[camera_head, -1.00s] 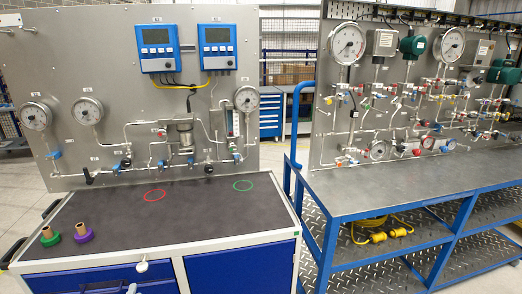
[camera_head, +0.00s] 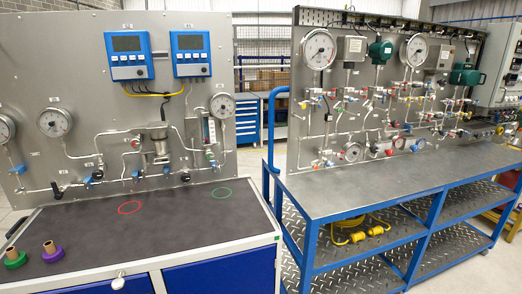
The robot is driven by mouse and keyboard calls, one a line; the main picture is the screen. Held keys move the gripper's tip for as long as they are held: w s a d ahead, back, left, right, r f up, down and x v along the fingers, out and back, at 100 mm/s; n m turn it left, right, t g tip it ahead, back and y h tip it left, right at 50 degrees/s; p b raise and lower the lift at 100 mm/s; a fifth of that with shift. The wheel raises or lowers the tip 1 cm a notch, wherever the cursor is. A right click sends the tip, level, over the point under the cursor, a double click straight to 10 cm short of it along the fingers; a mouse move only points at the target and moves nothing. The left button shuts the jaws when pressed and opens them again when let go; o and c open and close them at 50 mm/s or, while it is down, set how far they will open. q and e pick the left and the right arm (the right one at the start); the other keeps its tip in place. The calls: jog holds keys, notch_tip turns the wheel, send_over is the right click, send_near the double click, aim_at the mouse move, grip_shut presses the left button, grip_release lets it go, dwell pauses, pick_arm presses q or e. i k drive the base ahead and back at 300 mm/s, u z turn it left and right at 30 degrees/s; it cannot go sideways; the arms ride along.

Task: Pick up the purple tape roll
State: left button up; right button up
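The purple tape roll (camera_head: 53,255) lies at the left front of the dark top of the workbench (camera_head: 150,225). A brown core stands up from its middle. A green tape roll (camera_head: 15,260) of the same shape lies just to its left, a small gap apart. Neither of my grippers shows in the head view, and nothing is touching the purple roll.
A red ring (camera_head: 130,207) and a green ring (camera_head: 222,193) mark the bench top, which is otherwise clear. A gauge panel (camera_head: 90,100) rises behind it. A blue-framed cart (camera_head: 360,200) with another gauge panel stands to the right, across a narrow gap.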

aim_at(53, 253)
jog(key=u, duration=1.25)
